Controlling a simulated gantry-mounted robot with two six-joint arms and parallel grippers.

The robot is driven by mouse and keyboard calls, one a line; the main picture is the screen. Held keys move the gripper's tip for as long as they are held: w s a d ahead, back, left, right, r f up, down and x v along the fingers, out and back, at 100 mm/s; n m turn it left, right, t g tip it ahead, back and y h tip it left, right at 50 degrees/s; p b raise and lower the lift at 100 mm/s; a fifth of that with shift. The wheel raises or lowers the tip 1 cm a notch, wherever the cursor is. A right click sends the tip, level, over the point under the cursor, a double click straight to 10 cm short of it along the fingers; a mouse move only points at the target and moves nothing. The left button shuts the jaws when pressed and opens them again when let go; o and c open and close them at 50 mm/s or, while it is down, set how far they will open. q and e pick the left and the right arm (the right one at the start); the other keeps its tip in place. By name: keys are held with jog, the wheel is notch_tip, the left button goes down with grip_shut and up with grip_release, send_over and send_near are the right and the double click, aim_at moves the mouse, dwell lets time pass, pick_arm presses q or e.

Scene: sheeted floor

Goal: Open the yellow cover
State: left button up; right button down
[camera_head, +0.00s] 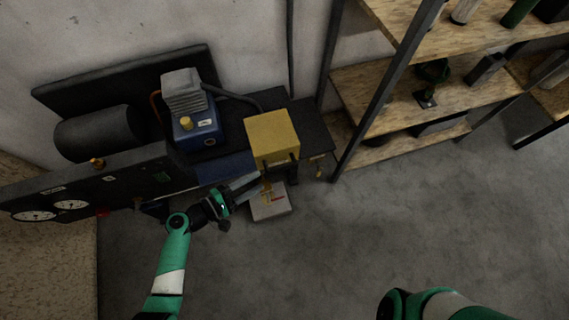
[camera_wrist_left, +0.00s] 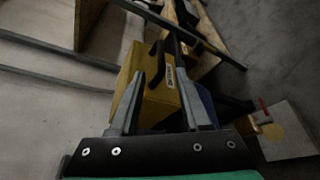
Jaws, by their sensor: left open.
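The yellow cover (camera_head: 270,132) is a box shape on the dark bench, and it looks closed. A dark handle (camera_head: 281,161) runs along its lower front edge. My left gripper (camera_head: 257,180) is open and empty, just in front of and a little left of the cover's lower front. In the left wrist view the yellow cover (camera_wrist_left: 160,105) shows behind and between the spread fingers of the gripper (camera_wrist_left: 160,72). The dark handle (camera_wrist_left: 154,58) shows close to the fingertips; whether they touch it I cannot tell. My right gripper is out of view.
A blue and grey motor unit (camera_head: 197,130) stands left of the cover. A black tank (camera_head: 100,133) and gauge panel (camera_head: 70,205) are farther left. Wooden shelving (camera_head: 440,92) stands to the right. A pale box (camera_head: 270,207) sits below the cover. The floor in front is clear.

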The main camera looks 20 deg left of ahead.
aim_at(277, 171)
pick_arm(q)
jog(key=b+x, duration=0.5)
jog(key=x, duration=0.5)
jog(key=shift+w+d+f, duration=0.15)
jog(key=shift+w+d, duration=0.05)
jog(key=shift+w, duration=0.05)
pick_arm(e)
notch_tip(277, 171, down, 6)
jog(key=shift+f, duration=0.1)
pick_arm(q)
jog(key=shift+c, duration=0.3)
grip_shut()
